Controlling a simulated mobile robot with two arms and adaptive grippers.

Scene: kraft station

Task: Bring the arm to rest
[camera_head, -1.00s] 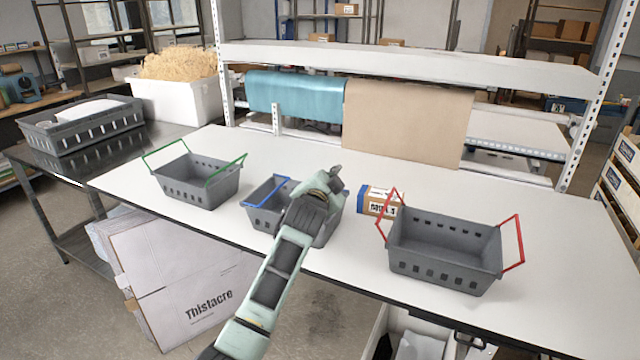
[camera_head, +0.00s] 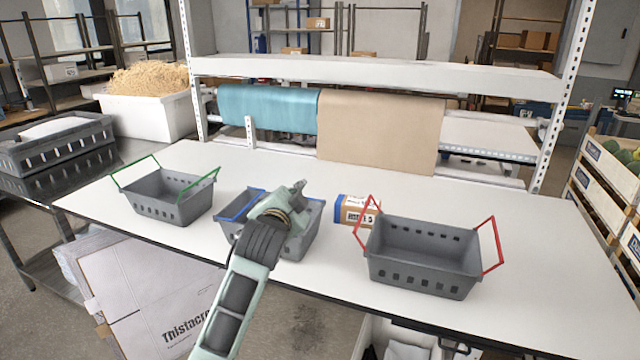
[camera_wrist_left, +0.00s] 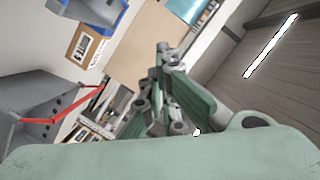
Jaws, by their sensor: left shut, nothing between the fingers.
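My left arm comes in from the lower left in the head view. Its gripper (camera_head: 298,190) is in front of and above the blue-handled grey basket (camera_head: 310,232), hiding much of it. In the left wrist view the gripper's fingers (camera_wrist_left: 162,62) are closed together with nothing held. My right gripper is in neither view.
A green-handled basket (camera_head: 168,202) stands at the left of the white table (camera_head: 120,207), a red-handled one (camera_head: 425,262) at the right. A small brown and blue box (camera_head: 355,211) lies between the blue- and red-handled baskets. A shelf beam (camera_head: 380,75) crosses behind.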

